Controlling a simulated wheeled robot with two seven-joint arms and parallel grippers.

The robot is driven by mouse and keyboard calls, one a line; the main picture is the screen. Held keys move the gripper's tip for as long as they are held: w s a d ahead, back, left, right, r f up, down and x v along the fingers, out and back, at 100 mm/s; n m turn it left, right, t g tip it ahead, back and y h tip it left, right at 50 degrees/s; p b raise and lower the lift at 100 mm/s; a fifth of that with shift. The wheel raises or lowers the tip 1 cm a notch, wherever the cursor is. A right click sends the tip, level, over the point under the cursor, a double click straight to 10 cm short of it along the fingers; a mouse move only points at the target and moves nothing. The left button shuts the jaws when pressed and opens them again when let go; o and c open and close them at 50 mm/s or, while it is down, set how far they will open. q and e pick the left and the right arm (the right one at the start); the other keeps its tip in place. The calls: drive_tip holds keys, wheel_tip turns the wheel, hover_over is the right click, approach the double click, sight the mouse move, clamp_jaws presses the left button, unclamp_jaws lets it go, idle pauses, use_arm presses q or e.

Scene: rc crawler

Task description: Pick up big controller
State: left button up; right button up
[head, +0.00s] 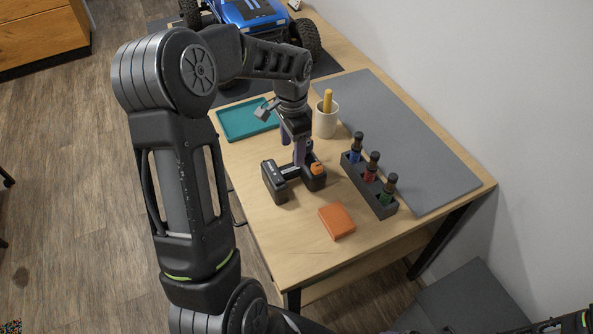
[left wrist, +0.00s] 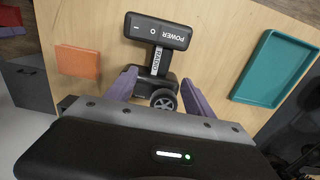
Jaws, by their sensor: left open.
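The big controller (head: 275,183) is black and lies on the wooden table, below my left gripper. It has two thick blocks joined by a narrow stem, with an orange part by one block in the head view. In the left wrist view, the controller (left wrist: 158,31) shows a POWER block, a stem with a RADIO label and a wheel on the nearer block. My right gripper is not in view.
An orange box (head: 337,221) lies nearby. A black rack (head: 369,185) holds three handled items beside a grey mat (head: 410,145). A white cup (head: 326,122), a teal tray (head: 236,131) and a blue toy truck (head: 250,14) stand farther back. The table's front corner is bare.

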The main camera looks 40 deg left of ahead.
sight(293, 166)
use_arm(q)
drive_tip(key=shift+f, duration=1.35)
drive_tip(key=shift+f+p, duration=0.85)
drive_tip(key=shift+f, duration=1.75)
drive_tip(key=shift+c, duration=0.2)
clamp_jaws()
